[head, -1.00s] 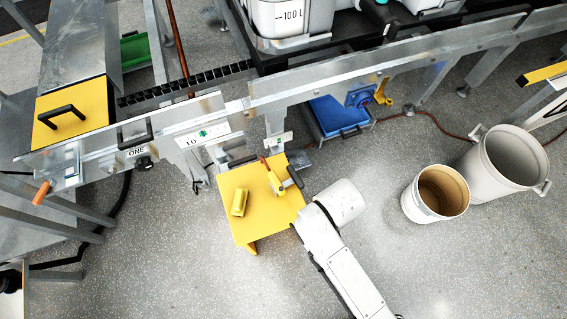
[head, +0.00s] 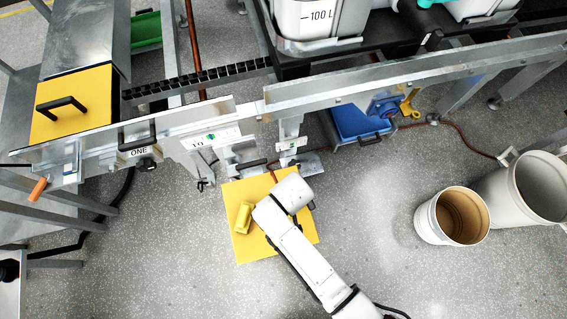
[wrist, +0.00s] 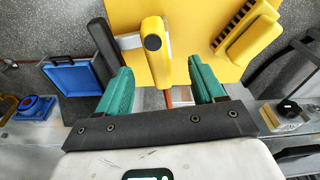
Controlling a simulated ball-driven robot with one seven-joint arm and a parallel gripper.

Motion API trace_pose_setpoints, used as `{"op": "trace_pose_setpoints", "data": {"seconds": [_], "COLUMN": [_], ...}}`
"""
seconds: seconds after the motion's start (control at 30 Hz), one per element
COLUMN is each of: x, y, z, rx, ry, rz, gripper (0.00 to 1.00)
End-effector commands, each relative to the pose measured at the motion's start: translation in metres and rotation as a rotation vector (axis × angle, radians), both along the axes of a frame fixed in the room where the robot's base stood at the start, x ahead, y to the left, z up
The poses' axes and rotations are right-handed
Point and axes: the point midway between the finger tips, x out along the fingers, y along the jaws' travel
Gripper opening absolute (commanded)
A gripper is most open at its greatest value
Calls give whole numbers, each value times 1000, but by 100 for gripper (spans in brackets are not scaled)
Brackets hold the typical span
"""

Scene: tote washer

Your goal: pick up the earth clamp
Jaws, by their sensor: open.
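What looks like the earth clamp (wrist: 153,45) is a yellow body with a round dark end and a copper-coloured part below it. It lies on the yellow board (head: 246,249). In the head view my arm hides most of it. My gripper (wrist: 160,66) has two green fingers, spread open, one on each side of the yellow body in the wrist view. I see gaps on both sides and no clear contact. Whether the fingertips are level with the body is hard to tell.
A yellow block (head: 243,218) with dark teeth (wrist: 235,27) lies beside it on the board. A black bar (wrist: 103,53) is close to the left finger. A metal rail (head: 350,90) runs behind the board. A blue box (head: 357,122) and two bins (head: 452,217) are to the right.

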Motion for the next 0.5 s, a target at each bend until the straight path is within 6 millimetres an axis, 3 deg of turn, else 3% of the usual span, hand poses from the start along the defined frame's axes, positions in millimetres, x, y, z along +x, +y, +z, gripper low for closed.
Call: {"op": "trace_pose_setpoints", "data": {"seconds": [0.5], "x": [7], "y": [2], "z": [-50], "rx": [0], "ry": [0], "rz": [0], "gripper": [68]}}
